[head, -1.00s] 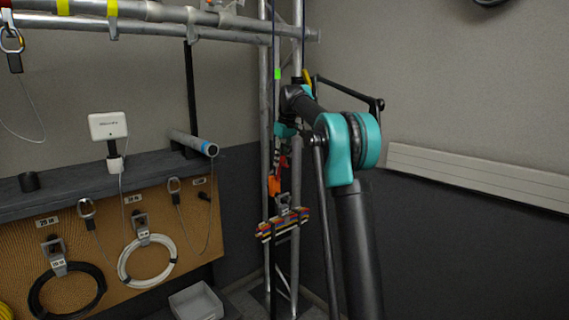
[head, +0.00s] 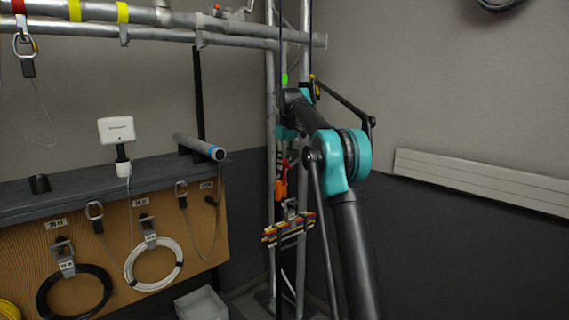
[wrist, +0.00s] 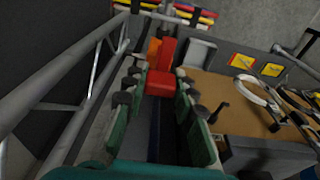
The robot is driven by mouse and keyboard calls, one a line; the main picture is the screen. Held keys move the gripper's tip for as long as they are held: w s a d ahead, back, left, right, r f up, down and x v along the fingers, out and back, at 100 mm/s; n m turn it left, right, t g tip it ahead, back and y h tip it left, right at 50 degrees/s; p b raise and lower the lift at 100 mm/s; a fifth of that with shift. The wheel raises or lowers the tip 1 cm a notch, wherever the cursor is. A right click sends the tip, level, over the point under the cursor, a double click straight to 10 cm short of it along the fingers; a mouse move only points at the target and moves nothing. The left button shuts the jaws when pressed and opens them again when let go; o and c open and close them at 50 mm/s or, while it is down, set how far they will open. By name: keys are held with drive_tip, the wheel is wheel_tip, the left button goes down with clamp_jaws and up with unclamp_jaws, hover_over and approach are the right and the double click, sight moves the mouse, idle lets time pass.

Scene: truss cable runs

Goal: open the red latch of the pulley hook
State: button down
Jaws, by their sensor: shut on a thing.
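The red latch (wrist: 161,80) shows in the wrist view between the fingertips of my gripper (wrist: 160,72), which is shut on it. An orange part of the pulley hook (wrist: 154,47) shows just beyond the latch. In the head view, the orange hook (head: 281,189) hangs beside the truss upright, above a bundle of coloured strips (head: 289,229). My gripper (head: 283,152) is small there, pointing down just above the orange part, and its fingers are partly hidden. The latch's exact angle cannot be told.
A metal truss (head: 271,100) stands close beside my arm. A dark shelf (head: 90,175) with a pegboard (head: 110,245) of coiled cables is on the left. A grey bin (head: 201,304) sits on the floor. A wall radiator (head: 480,180) is at right, with open room before it.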

drive_tip(key=c, duration=1.2)
unclamp_jaws()
drive_tip(key=shift+w, duration=0.1)
drive_tip(key=shift+s+d+r, duration=0.1)
drive_tip(key=shift+s+r, duration=0.05)
drive_tip(key=shift+r, duration=1.1)
drive_tip(key=shift+s+d+r, duration=0.1)
drive_tip(key=shift+r, duration=1.1)
drive_tip(key=shift+s+d+r, duration=0.1)
drive_tip(key=shift+s+r, duration=0.05)
drive_tip(key=shift+r, duration=1.1)
drive_tip(key=shift+s+d+f, duration=0.2)
drive_tip(key=shift+s+f, duration=0.1)
drive_tip(key=shift+f, duration=0.1)
drive_tip(key=s+d+f+m+t, duration=0.1)
drive_tip(key=s+d+f+m, duration=0.1)
drive_tip(key=s+f, duration=1)
drive_tip(key=s+d+f+m+t, duration=0.1)
drive_tip(key=s+d+f+m, duration=0.1)
drive_tip(key=s+f, duration=1.1)
drive_tip(key=s+d+f+m+t, duration=0.1)
drive_tip(key=s+d+f+m, duration=0.2)
drive_tip(key=s+f, duration=1)
drive_tip(key=s+d, duration=0.1)
drive_tip(key=s, duration=0.8)
drive_tip(key=shift+s+d+h, duration=0.15)
drive_tip(key=shift+s+h, duration=0.15)
drive_tip(key=shift+h, duration=0.1)
